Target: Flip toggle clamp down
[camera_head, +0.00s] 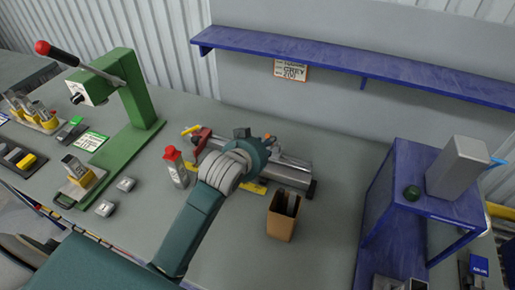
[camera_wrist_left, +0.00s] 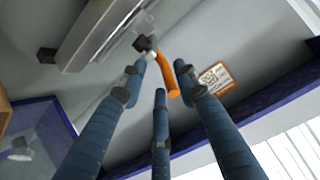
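My left gripper (camera_head: 262,152) reaches over a grey metal fixture (camera_head: 290,175) on the workbench in the head view, its body covering part of the fixture. In the left wrist view, the three blue fingers of the left gripper (camera_wrist_left: 158,74) are spread apart. An orange clamp handle (camera_wrist_left: 166,78) stands out from a dark joint and a metal base between the fingertips. The fingers are around the handle, with no clear grip on it; whether one touches it I cannot tell. The fixture's metal bar (camera_wrist_left: 105,30) shows at upper left. My right gripper is in neither view.
A red-capped bottle (camera_head: 177,168) stands left of the fixture and a brown box (camera_head: 283,215) in front of it. A green lever press (camera_head: 135,110) is at left. A blue stand (camera_head: 410,205) is at right; a blue shelf (camera_head: 330,60) hangs behind.

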